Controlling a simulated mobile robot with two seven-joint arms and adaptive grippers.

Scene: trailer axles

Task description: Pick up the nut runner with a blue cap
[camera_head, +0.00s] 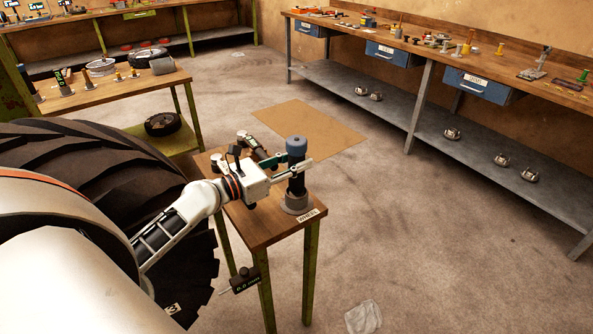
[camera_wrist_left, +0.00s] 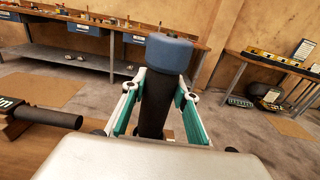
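The nut runner with a blue cap (camera_head: 296,178) stands upright on a small wooden table (camera_head: 258,228). It has a dark body and a grey round base. My left gripper (camera_head: 293,166) reaches in from the left, its fingers on either side of the upper body, just below the cap. In the left wrist view, the nut runner (camera_wrist_left: 155,108) stands between the two green-padded fingers (camera_wrist_left: 160,88). Narrow gaps seem to show beside the body, so the gripper looks open around it. The lower body is partly hidden there. My right gripper is not in view.
Another dark tool (camera_head: 260,152) with a label lies on the same table, behind the gripper. A large black tyre (camera_head: 120,175) stands left of the table. A long workbench (camera_head: 450,65) runs along the right wall. The floor right of the table is mostly clear.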

